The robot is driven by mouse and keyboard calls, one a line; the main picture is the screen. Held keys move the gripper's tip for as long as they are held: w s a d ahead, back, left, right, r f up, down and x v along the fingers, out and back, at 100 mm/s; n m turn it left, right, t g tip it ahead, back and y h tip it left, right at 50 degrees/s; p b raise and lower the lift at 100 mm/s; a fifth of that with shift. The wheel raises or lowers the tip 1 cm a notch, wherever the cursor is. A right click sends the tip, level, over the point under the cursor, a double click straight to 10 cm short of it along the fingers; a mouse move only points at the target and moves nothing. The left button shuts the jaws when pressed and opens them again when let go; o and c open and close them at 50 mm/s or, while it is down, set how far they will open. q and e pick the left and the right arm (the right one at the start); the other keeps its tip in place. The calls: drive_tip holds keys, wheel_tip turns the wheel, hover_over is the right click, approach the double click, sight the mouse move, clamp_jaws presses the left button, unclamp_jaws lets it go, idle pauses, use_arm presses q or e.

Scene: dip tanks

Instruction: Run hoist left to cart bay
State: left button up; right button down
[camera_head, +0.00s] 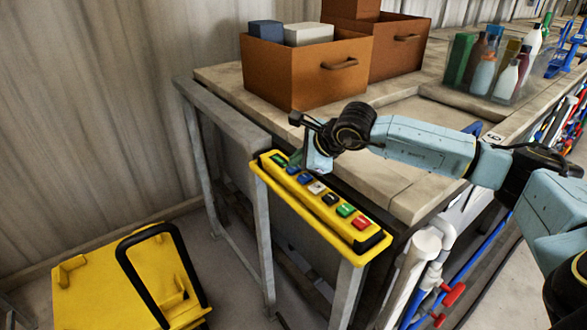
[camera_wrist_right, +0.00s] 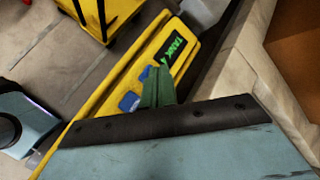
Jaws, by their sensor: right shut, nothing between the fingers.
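A yellow control panel (camera_head: 322,203) is mounted along the bench's near edge. It carries a row of buttons: blue ones (camera_head: 305,178), a white one (camera_head: 317,187), a black one (camera_head: 330,198), a green one (camera_head: 345,210) and a red one (camera_head: 361,222). A small dark display (camera_head: 280,160) with green text sits at its far-left end. In the right wrist view the display (camera_wrist_right: 172,47) reads "TANK" and a further character partly hidden. My right gripper (camera_head: 308,165) is shut and empty, over the panel's blue-button end; contact cannot be told. My left gripper and the hoist are not in view.
A yellow cart (camera_head: 95,290) with a black handle (camera_head: 160,262) stands on the floor at lower left. Orange boxes (camera_head: 305,75) stand on the bench behind the panel. Bottles (camera_head: 484,72) stand in a clear bin at upper right. Pipes with red valve handles (camera_head: 453,293) run below the bench.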

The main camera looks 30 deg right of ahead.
sight(297, 170)
drive_tip(key=shift+f+b, duration=0.4)
drive_tip(key=shift+r, duration=0.1)
idle(0.5)
drive_tip(key=shift+r+p, duration=0.35)
drive_tip(key=shift+r, duration=0.5)
drive_tip(key=shift+r+p, duration=1.2)
drive_tip(key=shift+r, duration=1.3)
idle(3.7)
